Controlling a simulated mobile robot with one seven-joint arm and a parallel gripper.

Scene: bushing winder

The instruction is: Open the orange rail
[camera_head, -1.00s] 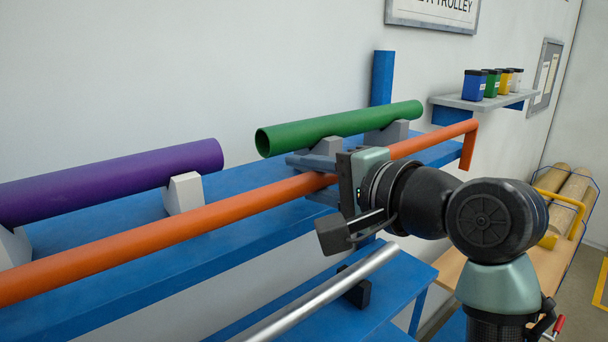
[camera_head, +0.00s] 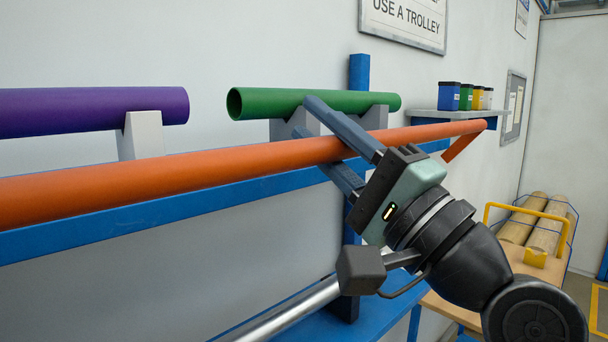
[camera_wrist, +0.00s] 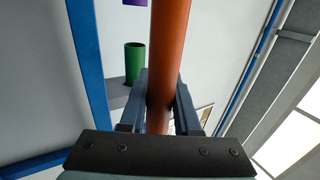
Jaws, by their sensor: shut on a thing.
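The orange rail (camera_head: 200,178) is a long round bar crossing the head view from the left edge toward the back right. Its bent far end (camera_head: 462,141) slants down and to the left. In the wrist view, the orange rail (camera_wrist: 169,45) runs between the two fingers of my gripper (camera_wrist: 162,92). The rail's left end lies outside the head view.
A purple tube (camera_head: 90,110) and a green tube (camera_head: 315,103) rest on grey supports behind the rail, above the blue shelf (camera_head: 190,204). A silver bar (camera_head: 285,318) lies below. A wall shelf (camera_head: 430,117) holds several small containers.

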